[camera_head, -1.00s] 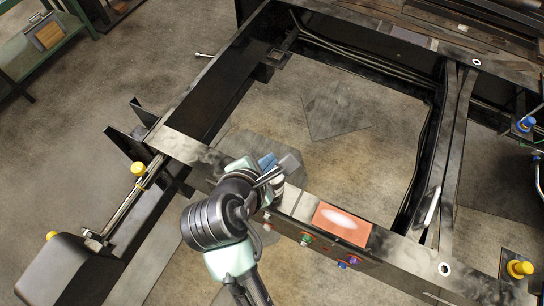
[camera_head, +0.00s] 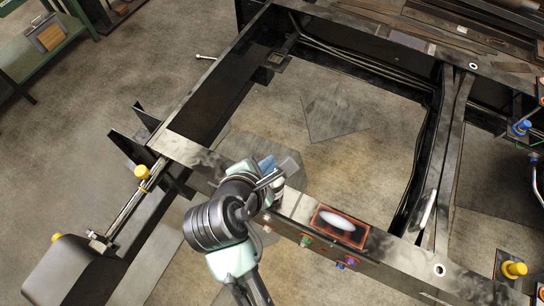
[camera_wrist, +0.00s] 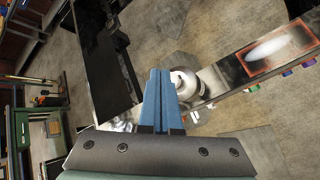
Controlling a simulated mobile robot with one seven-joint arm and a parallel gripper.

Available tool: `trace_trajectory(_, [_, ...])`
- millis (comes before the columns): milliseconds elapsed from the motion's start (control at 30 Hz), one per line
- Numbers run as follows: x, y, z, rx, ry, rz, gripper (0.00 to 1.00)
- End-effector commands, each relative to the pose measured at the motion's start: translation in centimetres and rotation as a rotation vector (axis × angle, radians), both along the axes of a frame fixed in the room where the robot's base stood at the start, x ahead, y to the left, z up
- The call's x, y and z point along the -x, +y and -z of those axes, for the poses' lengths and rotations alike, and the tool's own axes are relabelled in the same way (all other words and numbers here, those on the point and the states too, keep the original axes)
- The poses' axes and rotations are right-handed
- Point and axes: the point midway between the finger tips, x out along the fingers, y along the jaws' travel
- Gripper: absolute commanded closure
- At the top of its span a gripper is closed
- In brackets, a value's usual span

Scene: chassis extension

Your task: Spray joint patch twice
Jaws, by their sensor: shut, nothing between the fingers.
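The joint patch (camera_head: 359,235) lies on the top face of the near frame beam, right of my arm. It is a dark rectangle with a red-orange outline and a pale white oval in its middle. It also shows at upper right in the wrist view (camera_wrist: 290,57). My gripper (camera_wrist: 158,72) is shut, its blue fingers together with nothing between them. In the head view my gripper (camera_head: 268,163) is over the beam, left of the patch and apart from it. A rounded white object (camera_wrist: 187,84) stands on the beam just right of the fingertips; it is partly hidden.
The black chassis frame (camera_head: 190,152) surrounds an open floor area (camera_head: 370,130). Coloured buttons (camera_head: 306,238) line the beam's near side below the patch. A yellow-knobbed rod (camera_head: 141,171) is at left, and blue (camera_head: 523,126) and yellow (camera_head: 514,269) knobs are at right.

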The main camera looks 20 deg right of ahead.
Motion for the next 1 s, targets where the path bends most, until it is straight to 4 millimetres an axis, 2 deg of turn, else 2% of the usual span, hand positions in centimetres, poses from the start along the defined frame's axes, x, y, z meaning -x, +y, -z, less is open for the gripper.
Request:
trace_trajectory(633, [0.0, 0.0, -5.8, 0.0, 0.0, 0.0, 1.0])
trace_trajectory(1000, [0.0, 0.0, -5.8, 0.0, 0.0, 0.0, 1.0])
